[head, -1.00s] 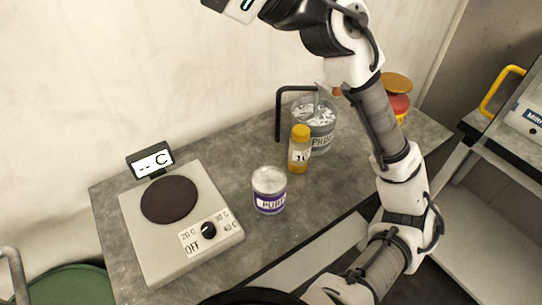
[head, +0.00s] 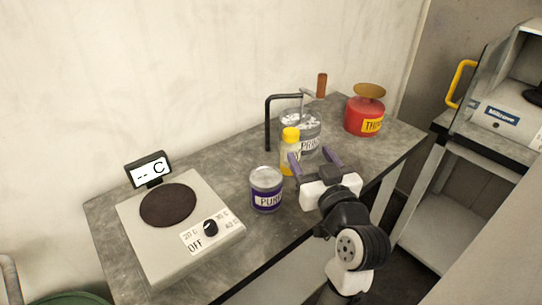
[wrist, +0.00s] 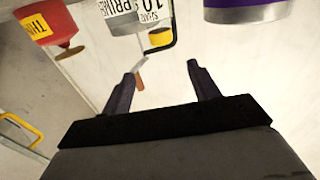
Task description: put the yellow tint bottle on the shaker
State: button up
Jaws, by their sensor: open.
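The yellow-capped tint bottle (head: 289,158) stands upright on the grey bench, between the purple can and the primer can. In the wrist view it shows upside down at the top edge, its label partly cut off (wrist: 155,14). My gripper (head: 307,156) is open and empty, just right of and in front of the bottle. Its left finger appears to overlap the bottle's edge in the head view; I cannot tell whether they touch. In the wrist view the jaws (wrist: 160,72) have nothing between them. A pale labelled machine (head: 505,112) at the right may be the shaker.
A purple-labelled can (head: 266,188) stands left of the bottle. The primer can (head: 304,130) with a bent black rod is behind it. A red thinner can (head: 365,115) stands at the back right. A hot plate (head: 168,235) fills the bench's left side.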

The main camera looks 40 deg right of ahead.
aim_at(288, 128)
jog(key=x, duration=0.2)
jog(key=f+p+x, duration=0.1)
jog(key=x, duration=0.2)
jog(key=p+x, duration=0.1)
jog(key=x, duration=0.2)
jog(key=shift+w+a+f, duration=0.15)
jog(key=shift+w+a, duration=0.1)
jog(key=p+x, duration=0.2)
jog(key=x, duration=0.2)
jog(key=shift+w+d, duration=0.15)
jog(key=shift+w, duration=0.05)
jog(key=shift+w+d, duration=0.1)
jog(key=shift+w, duration=0.3)
grip_shut()
